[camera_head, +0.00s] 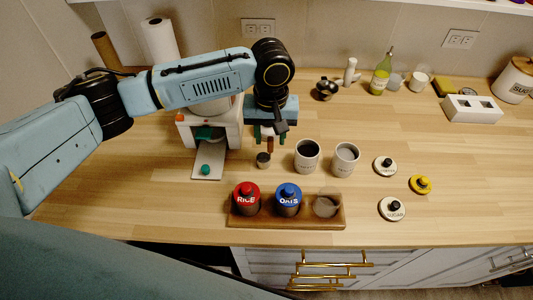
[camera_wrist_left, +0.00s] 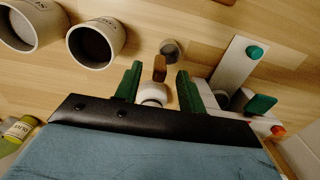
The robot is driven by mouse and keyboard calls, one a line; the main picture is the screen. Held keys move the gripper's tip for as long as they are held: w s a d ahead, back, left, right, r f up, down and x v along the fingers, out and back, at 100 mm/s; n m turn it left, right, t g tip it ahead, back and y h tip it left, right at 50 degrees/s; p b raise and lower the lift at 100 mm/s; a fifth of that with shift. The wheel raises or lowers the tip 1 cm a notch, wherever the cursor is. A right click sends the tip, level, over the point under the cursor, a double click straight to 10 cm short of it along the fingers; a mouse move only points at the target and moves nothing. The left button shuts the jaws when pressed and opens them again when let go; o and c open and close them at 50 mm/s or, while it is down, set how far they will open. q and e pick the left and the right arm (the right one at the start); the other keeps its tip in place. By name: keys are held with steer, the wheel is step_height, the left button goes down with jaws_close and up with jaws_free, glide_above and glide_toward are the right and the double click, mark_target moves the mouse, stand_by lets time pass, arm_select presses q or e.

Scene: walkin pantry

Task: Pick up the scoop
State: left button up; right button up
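A brown wooden handle (camera_wrist_left: 159,68), which looks like the scoop's, stands between the green fingertips in the left wrist view. It also shows in the head view (camera_head: 270,145). A small round dark cup (camera_head: 263,160) lies right by it, also in the wrist view (camera_wrist_left: 171,50); I cannot tell whether they are joined. A white rounded part (camera_wrist_left: 152,92) shows behind the handle. My left gripper (camera_wrist_left: 160,82) is open, pointing down, with a gap on both sides of the handle. It is partly hidden by its wrist in the head view (camera_head: 270,134). My right gripper is not in view.
A wooden tray (camera_head: 287,222) holds rice and oats jars in front. Several lids lie at right.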

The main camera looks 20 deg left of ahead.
arm_select(q)
step_height(320, 180, down, 3)
steer(key=shift+f, duration=0.2)
jaws_close()
steer(key=shift+r, duration=0.1)
